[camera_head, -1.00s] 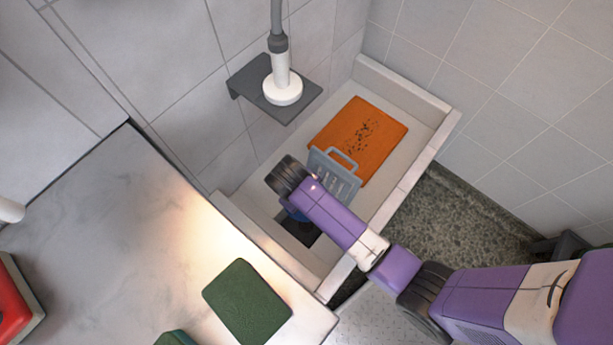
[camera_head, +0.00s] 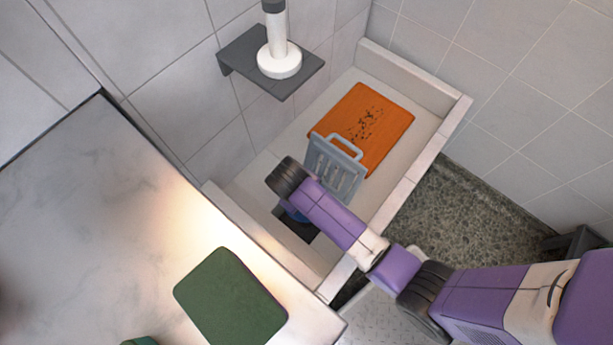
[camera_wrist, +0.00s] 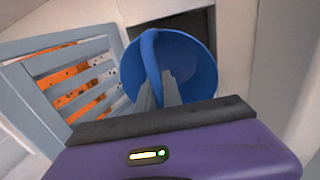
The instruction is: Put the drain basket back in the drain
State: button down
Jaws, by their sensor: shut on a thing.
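The blue drain basket (camera_wrist: 205,62), a round bowl with a strap handle, fills the middle of the wrist view. My gripper (camera_wrist: 160,92) is shut on its handle. In the head view my arm hides most of the basket, and only a little blue (camera_head: 291,211) shows below my wrist. The drain (camera_head: 299,226) is a dark square opening in the near end of the tiled basin. The basket appears over or close to it; its height above the opening is unclear. A dark recess (camera_wrist: 178,27) shows behind the basket in the wrist view.
A grey slatted grate (camera_head: 335,168) with a handle stands tilted beside my wrist, against an orange mat (camera_head: 370,122) with dark specks. The basin's raised rim (camera_head: 413,176) surrounds the work area. A grey shelf (camera_head: 238,57) holds a white fixture (camera_head: 278,60). A green pad (camera_head: 232,297) lies on the counter (camera_head: 100,220).

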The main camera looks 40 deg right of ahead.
jog(key=shift+f+b, duration=3.6)
jog(key=shift+f, duration=2.5)
jog(key=c, duration=0.9)
grip_release()
jog(key=shift+c, duration=0.2)
jog(key=shift+r, duration=0.15)
notch_tip(320, 180, up, 16)
jog(key=p, duration=1.7)
